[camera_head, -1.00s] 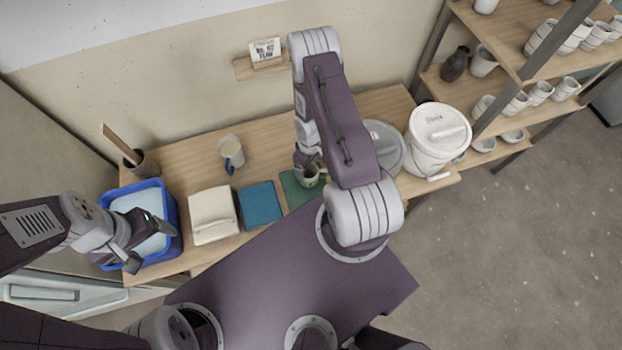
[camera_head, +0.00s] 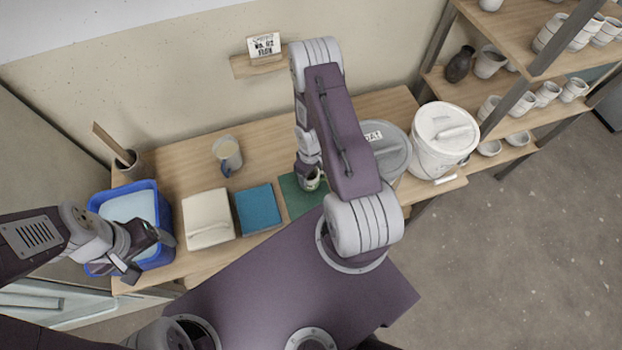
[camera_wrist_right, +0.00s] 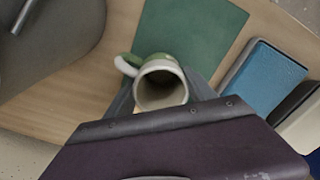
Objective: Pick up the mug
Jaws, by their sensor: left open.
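A green and white mug (camera_head: 311,182) is at the green mat (camera_head: 296,202), partly hidden by my right arm. In the right wrist view the mug (camera_wrist_right: 160,88) shows its mouth toward the camera, its handle to the left. My right gripper (camera_wrist_right: 160,76) has one finger on each side of the mug; I cannot tell whether they press on it or whether it is lifted. A beige mug-like vessel (camera_head: 227,152) with a blue handle stands further left on the table. My left gripper (camera_head: 148,256) is open and empty over the blue tub's front edge.
The blue tub (camera_head: 163,215), a cream folded cloth (camera_head: 207,218) and a blue block (camera_head: 258,208) lie left of the mat. A grey bucket (camera_head: 392,150) and white bucket (camera_head: 441,140) stand right. Bare wood (camera_head: 185,165) is free behind the cloth.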

